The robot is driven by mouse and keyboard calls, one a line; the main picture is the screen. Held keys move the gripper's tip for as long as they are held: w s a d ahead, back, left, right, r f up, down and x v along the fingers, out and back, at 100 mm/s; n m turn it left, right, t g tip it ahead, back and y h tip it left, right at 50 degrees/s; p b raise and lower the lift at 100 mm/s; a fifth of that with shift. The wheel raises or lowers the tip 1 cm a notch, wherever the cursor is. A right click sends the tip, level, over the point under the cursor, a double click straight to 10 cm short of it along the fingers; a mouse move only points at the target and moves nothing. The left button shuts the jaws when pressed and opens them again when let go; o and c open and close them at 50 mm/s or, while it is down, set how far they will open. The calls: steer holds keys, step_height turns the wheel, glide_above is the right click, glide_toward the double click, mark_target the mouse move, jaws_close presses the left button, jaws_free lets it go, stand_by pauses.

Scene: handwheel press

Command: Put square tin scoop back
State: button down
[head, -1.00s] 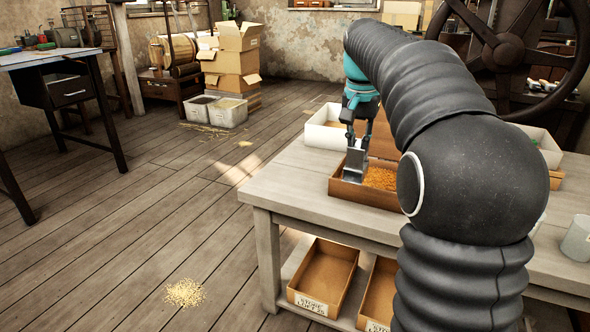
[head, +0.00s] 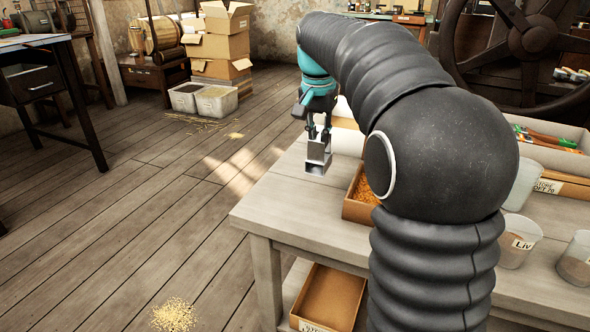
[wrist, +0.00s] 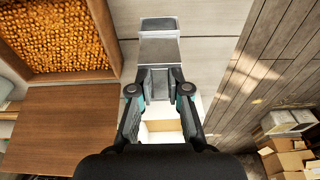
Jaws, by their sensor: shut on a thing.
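The square tin scoop (head: 318,157) is a grey metal box-shaped scoop, held by my gripper (head: 319,133) over the left end of the table. In the wrist view the scoop (wrist: 159,47) extends ahead from between the fingers of my gripper (wrist: 160,88), which are shut on it. The scoop's open end faces downward and toward the camera in the head view, and no grain shows in it. A wooden box of orange grain (head: 359,209) stands to the right of the scoop; it fills the upper left of the wrist view (wrist: 62,38).
The pale table top (head: 285,200) is bare at its left end. A white bin (wrist: 160,130) shows beneath the gripper in the wrist view. Labelled beakers (head: 517,241) and a tray of tools (head: 555,145) stand at the right. Floor lies open to the left.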

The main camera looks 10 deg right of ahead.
steer(key=shift+w+a+f+b, duration=0.1)
steer(key=shift+a+f+b, duration=0.15)
steer(key=shift+a+f, duration=0.8)
steer(key=shift+a+f+b, duration=0.2)
steer(key=shift+a+f, duration=0.55)
steer(key=shift+f, duration=0.6)
steer(key=shift+w+a+f+b, duration=0.1)
steer(key=shift+a+f+b, duration=0.15)
steer(key=shift+a+f, duration=0.8)
steer(key=shift+s+d+f, duration=0.1)
steer(key=shift+d+f, duration=0.05)
steer(key=shift+f, duration=0.05)
steer(key=c, duration=1.1)
jaws_free()
steer(key=shift+c, duration=0.2)
